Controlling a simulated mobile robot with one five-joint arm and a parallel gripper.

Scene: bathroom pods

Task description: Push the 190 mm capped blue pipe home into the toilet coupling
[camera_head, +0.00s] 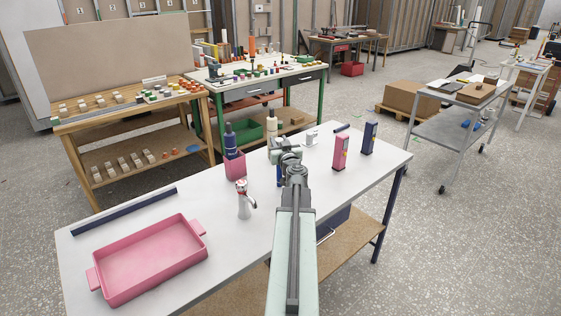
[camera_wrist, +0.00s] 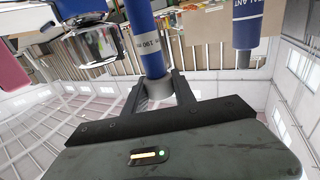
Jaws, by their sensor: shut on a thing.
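The blue pipe (camera_wrist: 147,38) with a printed label shows in the wrist view, its light grey end (camera_wrist: 158,91) between the fingers of my gripper (camera_wrist: 160,92). My gripper is shut on the pipe near this end. The pipe's other end is out of the wrist view at the top. In the head view my gripper (camera_head: 285,156) is above the white table, and a short blue length of the pipe (camera_head: 279,175) shows below it. My arm hides part of this area. I cannot make out the toilet coupling for certain, nor whether the pipe touches it.
A pink bin with bottles (camera_head: 235,167) and a chrome fitting (camera_head: 243,203) stand left of my gripper. A pink tray (camera_head: 150,260) and a dark blue bar (camera_head: 125,211) lie further left. Pink (camera_head: 340,152) and blue (camera_head: 368,138) upright boxes stand right. The white table (camera_head: 330,185) is bare between.

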